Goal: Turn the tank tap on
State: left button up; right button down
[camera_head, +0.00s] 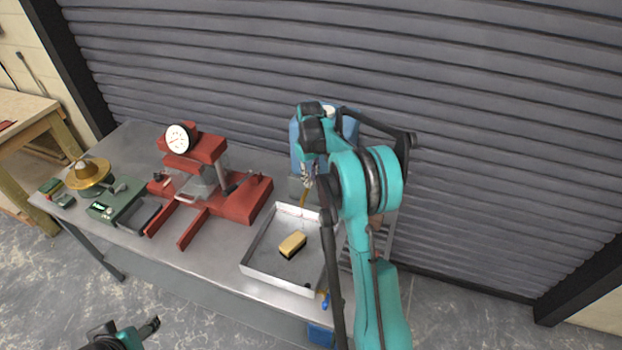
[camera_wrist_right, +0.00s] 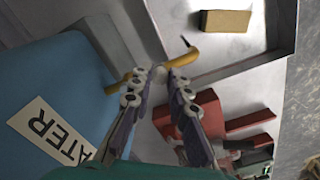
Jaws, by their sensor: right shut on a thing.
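The blue water tank (camera_head: 294,148) stands at the back of the bench, largely behind my right arm. In the right wrist view the tank (camera_wrist_right: 72,75) fills the left side, with a label (camera_wrist_right: 50,132) partly reading "ATER". The brass-yellow tap (camera_wrist_right: 184,58) shows beyond the fingertips, its curved spout pointing over the tray; the tap (camera_head: 303,198) is small in the head view. My right gripper (camera_wrist_right: 160,80) is shut on the tap, its fingers covering the held part. My left gripper (camera_head: 150,328) is at the lower left, away from the bench; its jaw opening is unclear.
A shallow metal tray (camera_head: 252,268) below the tap holds a yellow-topped block (camera_head: 292,244). A red machine with a dial (camera_head: 178,139), a green scale (camera_head: 116,200) and a brass-coloured pan (camera_head: 88,172) stand to the left. A shutter wall is close behind.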

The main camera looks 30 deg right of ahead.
jog(key=c, duration=1.5)
grip_release()
jog(key=shift+w, duration=0.15)
jog(key=shift+o, duration=0.2)
notch_tip(320, 180, up, 12)
jog(key=s+a+f+t+b, duration=0.3)
jog(key=s+a+b, duration=0.6)
jog(key=s+a, duration=0.35)
jog(key=s+a+f+t+b, duration=0.2)
jog(key=s+a+f+b, duration=0.1)
jog(key=s+f, duration=0.4)
jog(key=s+a+f+m+t+b, duration=0.1)
jog(key=s+a+f+b, duration=0.3)
jog(key=s+f, duration=0.4)
jog(key=shift+s+a+f+t+b, duration=0.15)
jog(key=shift+s+a+t+b, duration=0.2)
jog(key=shift+s+t, duration=0.35)
